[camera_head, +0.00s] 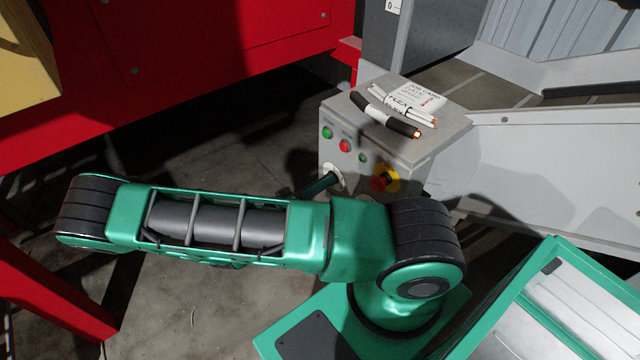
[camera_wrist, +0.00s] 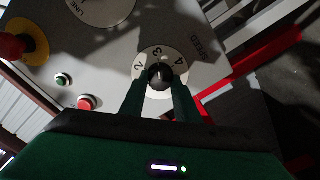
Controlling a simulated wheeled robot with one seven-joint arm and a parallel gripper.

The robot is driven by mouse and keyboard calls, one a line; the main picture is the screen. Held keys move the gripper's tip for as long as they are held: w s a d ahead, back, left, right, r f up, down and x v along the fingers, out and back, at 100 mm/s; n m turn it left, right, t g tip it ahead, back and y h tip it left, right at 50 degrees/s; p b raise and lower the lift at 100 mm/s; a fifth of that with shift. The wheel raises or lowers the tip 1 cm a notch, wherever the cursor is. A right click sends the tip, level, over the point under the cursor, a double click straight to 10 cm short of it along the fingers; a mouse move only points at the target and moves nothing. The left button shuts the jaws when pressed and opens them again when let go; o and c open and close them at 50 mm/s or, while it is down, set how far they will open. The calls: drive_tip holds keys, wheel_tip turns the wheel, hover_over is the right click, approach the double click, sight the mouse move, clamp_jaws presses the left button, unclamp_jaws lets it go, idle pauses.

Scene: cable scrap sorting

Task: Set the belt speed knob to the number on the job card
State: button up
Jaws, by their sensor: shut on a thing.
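The belt speed knob (camera_wrist: 160,77) is a dark knob on a white round dial (camera_wrist: 150,90) marked 2, 3 and 4, with the word SPEED beside it. My gripper (camera_wrist: 160,90) has its two green fingers shut on the knob, one on each side. Where the knob's pointer stands is too small to tell for sure. In the head view my gripper (camera_head: 318,186) meets the white dial (camera_head: 335,173) on the front of the grey control box (camera_head: 350,140). The job card (camera_head: 437,84) lies on top of the box, partly covered; its number is not legible.
Cable pieces (camera_head: 386,114) lie on the box top over the card. A red emergency button (camera_head: 381,181) on yellow, a green button (camera_head: 327,132) and a red button (camera_head: 345,146) sit near the dial. A red machine (camera_head: 200,50) stands at left, a grey chute (camera_head: 545,165) at right.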

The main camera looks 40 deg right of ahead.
drive_tip(key=shift+w+f, duration=0.1)
drive_tip(key=n, duration=2.3)
drive_tip(key=shift+w+a+f+n, duration=0.1)
drive_tip(key=shift+a+f+n, duration=0.05)
drive_tip(key=shift+n, duration=0.25)
idle(0.4)
drive_tip(key=o, duration=1)
drive_tip(key=shift+o, duration=0.3)
